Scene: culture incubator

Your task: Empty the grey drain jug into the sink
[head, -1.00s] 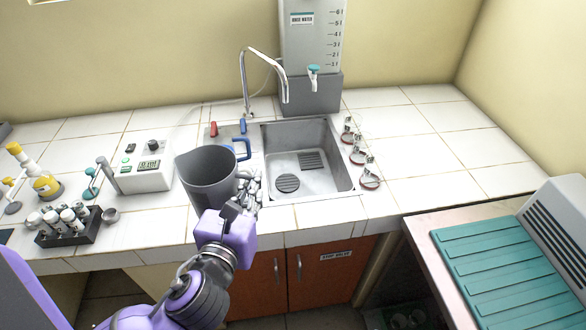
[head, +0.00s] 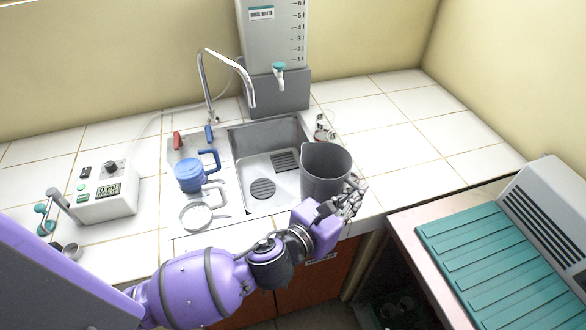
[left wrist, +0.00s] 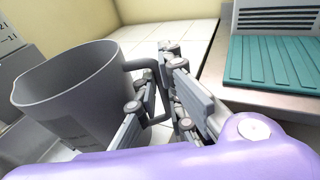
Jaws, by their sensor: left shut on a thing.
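The grey drain jug (head: 325,173) is upright at the right front part of the sink, over or just beside its right rim. In the left wrist view the jug (left wrist: 75,95) shows its open top and its handle between my fingers. My left gripper (head: 345,200) is shut on the jug's handle; it also shows in the left wrist view (left wrist: 158,100). The jug's contents cannot be seen. The sink (head: 240,160) is a steel basin with dark drain grates, its right part hidden behind the jug. My right gripper is not in view.
A chrome faucet (head: 225,80) arches behind the sink's left side. A rinse water tank (head: 275,50) stands behind. The counter at right (head: 400,135) is mostly clear.

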